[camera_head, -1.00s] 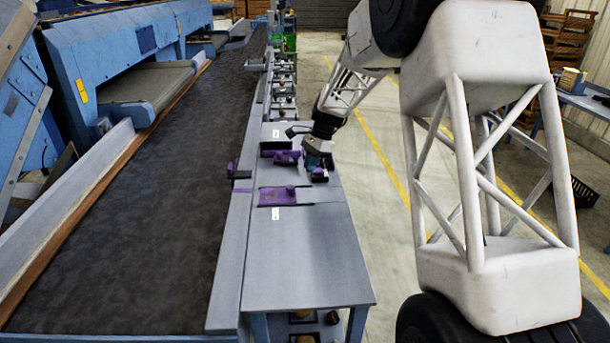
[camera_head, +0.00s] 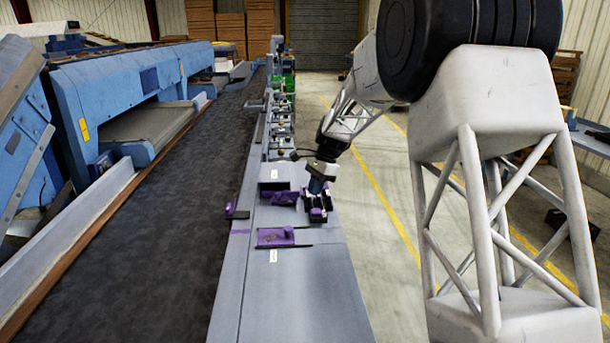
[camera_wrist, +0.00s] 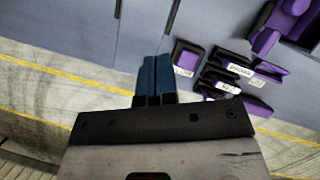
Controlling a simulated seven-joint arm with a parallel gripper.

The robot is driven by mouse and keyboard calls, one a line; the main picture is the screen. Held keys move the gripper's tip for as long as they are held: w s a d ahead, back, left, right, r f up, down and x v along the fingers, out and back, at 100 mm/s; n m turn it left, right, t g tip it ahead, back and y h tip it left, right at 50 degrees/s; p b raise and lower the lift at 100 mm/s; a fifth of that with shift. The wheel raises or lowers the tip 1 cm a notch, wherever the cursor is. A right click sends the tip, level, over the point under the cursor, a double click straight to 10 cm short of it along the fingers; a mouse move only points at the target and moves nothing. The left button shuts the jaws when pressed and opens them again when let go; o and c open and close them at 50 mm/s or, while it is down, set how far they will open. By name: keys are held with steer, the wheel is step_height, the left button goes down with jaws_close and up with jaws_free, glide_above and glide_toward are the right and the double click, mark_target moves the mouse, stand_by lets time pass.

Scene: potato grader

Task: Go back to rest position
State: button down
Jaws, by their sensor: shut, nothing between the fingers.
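My gripper (camera_head: 317,184) shows in the head view above the right edge of the grey bench (camera_head: 290,290), beside a dark and purple holder (camera_head: 318,208). In the wrist view its two blue fingers (camera_wrist: 156,80) are together with nothing between them. They point at the grey bench top, left of several purple and black parts. Whether the fingertips touch anything cannot be told.
A purple plate (camera_head: 275,237) lies on the bench nearer to me. A dark conveyor belt (camera_head: 120,250) runs along the left, with blue machines (camera_head: 130,75) behind. Right of the bench is open floor with yellow lines (camera_head: 380,175).

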steer(key=s+d+r+n+t+h, duration=0.15)
steer(key=s+r, duration=0.25)
steer(key=s, duration=0.4)
steer(key=s+d+r+n, duration=0.2)
steer(key=s+r, duration=0.1)
steer(key=s, duration=0.6)
steer(key=s+d+r+n+t+h, duration=0.15)
steer(key=s+r, duration=0.25)
steer(key=s, duration=0.4)
steer(key=s+d+f+n, duration=0.1)
steer(key=s+n, duration=0.1)
steer(key=s, duration=0.7)
steer(key=s+d+f+n+t, duration=0.1)
steer(key=s+f+n, duration=0.1)
steer(key=s, duration=0.8)
steer(key=s+d+f+n+h, duration=0.1)
steer(key=s+n, duration=0.2)
steer(key=s, duration=0.6)
steer(key=shift+s+d+f+t, duration=0.15)
steer(key=shift+d+t, duration=0.15)
